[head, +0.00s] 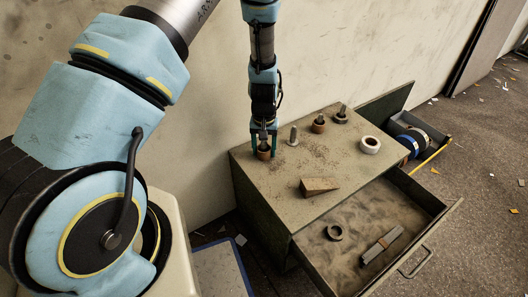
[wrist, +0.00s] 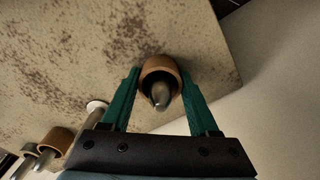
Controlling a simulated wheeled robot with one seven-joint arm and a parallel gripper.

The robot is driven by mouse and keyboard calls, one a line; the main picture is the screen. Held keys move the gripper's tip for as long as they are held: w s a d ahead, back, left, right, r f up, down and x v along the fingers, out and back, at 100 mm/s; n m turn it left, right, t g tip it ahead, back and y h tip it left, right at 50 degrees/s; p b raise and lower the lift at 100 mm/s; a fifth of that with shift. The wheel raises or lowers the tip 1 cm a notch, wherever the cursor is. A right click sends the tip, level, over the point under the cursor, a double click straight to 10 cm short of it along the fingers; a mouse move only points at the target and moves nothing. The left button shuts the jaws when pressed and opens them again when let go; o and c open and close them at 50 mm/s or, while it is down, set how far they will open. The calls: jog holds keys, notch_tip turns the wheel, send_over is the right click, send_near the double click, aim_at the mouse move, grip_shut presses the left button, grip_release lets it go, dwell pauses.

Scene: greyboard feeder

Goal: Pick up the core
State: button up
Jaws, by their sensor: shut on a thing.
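A brown core (head: 264,154), a short hollow ring, is near the left edge of the cabinet top. In the wrist view the core (wrist: 158,64) surrounds a grey, pointed post (wrist: 161,95). My gripper (head: 264,136) points down there, its teal fingers on either side of the core; it is shut on it. The core's lower end and any gap under it are hard to judge. A second brown core (head: 319,126) sits around another post farther right, and it also shows in the wrist view (wrist: 56,141).
A bare post (head: 293,136) stands close to my gripper. A post with a dark ring (head: 341,117), a pale ring (head: 370,145) and a brown wedge (head: 320,186) are also on the cabinet top (head: 275,180).

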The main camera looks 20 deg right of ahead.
notch_tip(320, 180, up, 10)
jog(key=shift+f+p, duration=0.25)
jog(key=shift+p, duration=0.45)
jog(key=shift+r, duration=0.3)
jog(key=shift+r+p, duration=0.1)
jog(key=shift+p, duration=0.25)
jog(key=shift+r+p, duration=0.65)
jog(key=shift+r, duration=0.05)
